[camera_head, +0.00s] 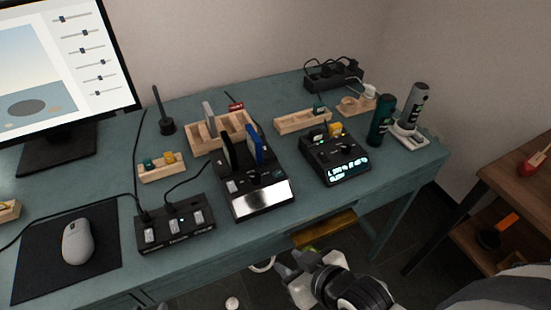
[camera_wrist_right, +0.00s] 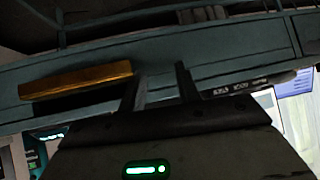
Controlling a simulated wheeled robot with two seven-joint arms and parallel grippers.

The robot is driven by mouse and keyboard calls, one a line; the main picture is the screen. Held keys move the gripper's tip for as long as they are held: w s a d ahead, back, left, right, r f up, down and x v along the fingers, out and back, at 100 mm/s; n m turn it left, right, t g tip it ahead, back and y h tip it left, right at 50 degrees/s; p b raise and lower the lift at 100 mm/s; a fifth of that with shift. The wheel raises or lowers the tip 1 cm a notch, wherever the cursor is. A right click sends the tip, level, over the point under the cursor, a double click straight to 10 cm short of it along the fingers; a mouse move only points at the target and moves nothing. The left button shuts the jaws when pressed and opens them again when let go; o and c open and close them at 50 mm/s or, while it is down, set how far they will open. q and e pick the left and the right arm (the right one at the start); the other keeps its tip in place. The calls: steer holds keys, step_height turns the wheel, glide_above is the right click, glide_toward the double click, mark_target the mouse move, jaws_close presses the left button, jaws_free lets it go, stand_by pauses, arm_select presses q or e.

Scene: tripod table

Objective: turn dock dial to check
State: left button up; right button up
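The dock (camera_head: 262,200) is a black box with a silver front panel, standing on the teal desk with a black drive (camera_head: 226,151) and a blue drive (camera_head: 254,145) upright in it. Small dark controls sit on its top; I cannot clearly tell the dial or its setting. My right gripper (camera_head: 298,262) is in front of the desk, below and to the right of the dock, touching nothing. In the right wrist view its two fingers (camera_wrist_right: 159,88) stand apart with nothing between them, facing the desk's front edge. My left gripper is not in view.
A black device with a lit display (camera_head: 348,172) stands right of the dock. A switch box (camera_head: 175,228) stands left of it, a wooden organizer (camera_head: 204,139) behind. The desk's drawer with a brass front (camera_head: 325,229) is near my right gripper. Bottles (camera_head: 381,120) stand at right.

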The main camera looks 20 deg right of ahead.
steer(key=w+d+r+n+g+h, duration=0.1)
steer(key=w+d+r+h, duration=0.25)
steer(key=r, duration=0.35)
steer(key=w+a+r+n+t+y, duration=0.1)
steer(key=w+a+r+n+t, duration=0.3)
steer(key=w+r, duration=0.4)
steer(key=w+a+r+n+t+y, duration=0.15)
steer(key=w+r+n+t, duration=0.35)
steer(key=r, duration=0.5)
steer(key=w+a+r+n+t+y, duration=0.2)
steer(key=a+r+n+t+y, duration=0.1)
steer(key=a+r+n+y, duration=0.45)
steer(key=s+a+r+n+g+y, duration=0.25)
steer(key=a+n+g+y, duration=0.3)
steer(key=n, duration=0.45)
steer(key=s+a+r+n+g+y, duration=0.2)
steer(key=a+r+n+g+y, duration=0.15)
steer(key=n+g+y, duration=0.45)
steer(key=n+g+h, duration=0.8)
steer(key=n+h, duration=1.1)
steer(key=h, duration=0.4)
glide_toward(255, 176)
steer(key=shift+m+t, duration=0.25)
steer(key=f, duration=0.2)
steer(key=f+p, duration=0.1)
steer(key=f, duration=0.2)
steer(key=s+f+p, duration=0.1)
steer(key=f, duration=0.2)
steer(key=shift+d, duration=0.1)
